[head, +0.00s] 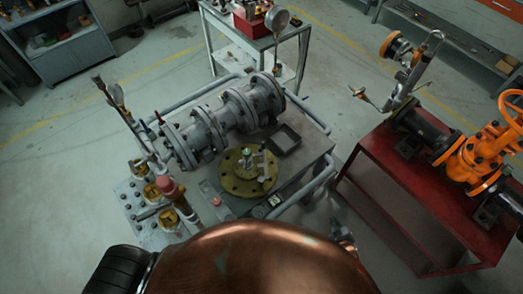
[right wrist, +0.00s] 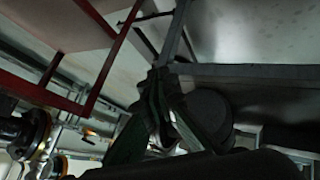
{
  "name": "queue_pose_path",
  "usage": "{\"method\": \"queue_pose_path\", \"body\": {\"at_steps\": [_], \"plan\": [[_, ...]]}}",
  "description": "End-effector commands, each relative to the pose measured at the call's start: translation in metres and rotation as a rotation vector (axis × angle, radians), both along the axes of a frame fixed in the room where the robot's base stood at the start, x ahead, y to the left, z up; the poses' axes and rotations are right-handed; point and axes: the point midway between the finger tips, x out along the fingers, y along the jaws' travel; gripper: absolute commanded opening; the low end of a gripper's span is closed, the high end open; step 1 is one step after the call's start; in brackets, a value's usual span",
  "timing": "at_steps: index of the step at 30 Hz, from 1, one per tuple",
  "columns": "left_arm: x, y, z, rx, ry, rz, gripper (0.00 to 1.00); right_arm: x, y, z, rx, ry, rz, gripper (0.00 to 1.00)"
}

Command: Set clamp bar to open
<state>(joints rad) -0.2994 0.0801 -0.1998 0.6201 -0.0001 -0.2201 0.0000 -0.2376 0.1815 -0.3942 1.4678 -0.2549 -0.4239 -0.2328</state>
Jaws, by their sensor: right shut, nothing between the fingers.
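A round brass-coloured flange (head: 236,184) lies on the grey cart in the middle of the head view. A small pale metal bar (head: 263,164) stands on its right side, beside a greenish stem (head: 246,155). This may be the clamp bar; its setting is too small to tell. My right gripper (head: 343,234) shows partly past the right edge of my copper-coloured body, low and right of the flange and apart from it. In the right wrist view its fingers (right wrist: 157,78) meet at the tips and hold nothing. My left gripper is not in view.
The grey cart (head: 315,165) carries a flanged grey pipe valve (head: 215,125) and a dark square tray (head: 284,139). Tall tools and brass fittings stand at its left. A red table (head: 385,185) with an orange valve (head: 485,155) stands at right, with floor between.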

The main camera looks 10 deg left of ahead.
Motion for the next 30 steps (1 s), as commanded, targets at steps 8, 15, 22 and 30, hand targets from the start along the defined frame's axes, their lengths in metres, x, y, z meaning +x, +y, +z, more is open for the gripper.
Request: {"method": "queue_pose_path", "body": {"at_steps": [8, 15, 22, 30], "plan": [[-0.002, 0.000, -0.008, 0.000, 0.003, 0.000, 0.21, 0.063, 0.050, 0.140, -0.071, -0.253, 0.147, 0.00], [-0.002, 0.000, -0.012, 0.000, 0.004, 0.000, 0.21, 0.089, 0.107, 0.238, -0.154, -0.490, 0.326, 0.00], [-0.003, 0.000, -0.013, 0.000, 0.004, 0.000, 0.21, 0.092, 0.201, 0.295, -0.272, -0.781, 0.640, 0.00], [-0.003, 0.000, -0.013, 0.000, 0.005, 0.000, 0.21, 0.057, 0.291, 0.321, -0.372, -1.063, 0.972, 0.00]]}}
